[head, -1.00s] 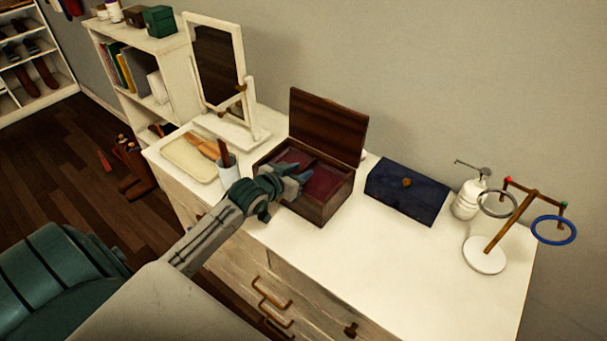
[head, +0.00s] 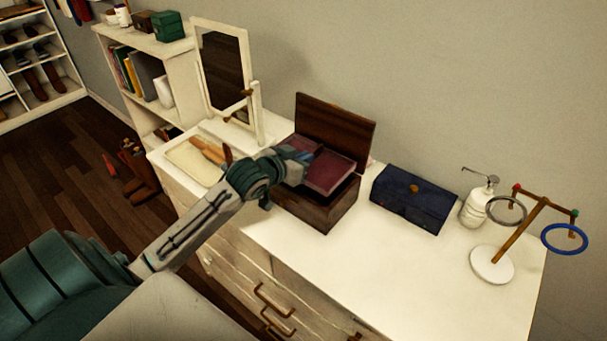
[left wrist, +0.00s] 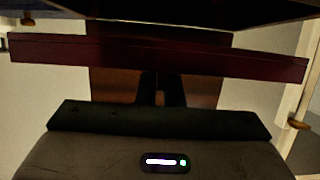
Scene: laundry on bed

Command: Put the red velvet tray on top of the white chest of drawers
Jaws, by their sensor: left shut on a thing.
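The red velvet tray (head: 331,173) is tilted and raised in the mouth of the open wooden box (head: 318,215), with a dark gap between its front edge and the box wall. My left gripper (head: 299,157) is shut on the tray's divider or near edge; the exact grip spot is hard to tell. In the left wrist view the tray (left wrist: 215,62) is a dark red band beyond my fingers. The box stands on the white chest of drawers (head: 405,285), whose top is bare at front right. My right gripper is not in view.
A navy clutch (head: 411,200) lies right of the box. A white pump bottle (head: 475,208) and a ring stand (head: 492,265) are at the right end. A mirror (head: 226,75) and a cream tray (head: 192,160) are on the left. The box lid (head: 335,130) stands open behind.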

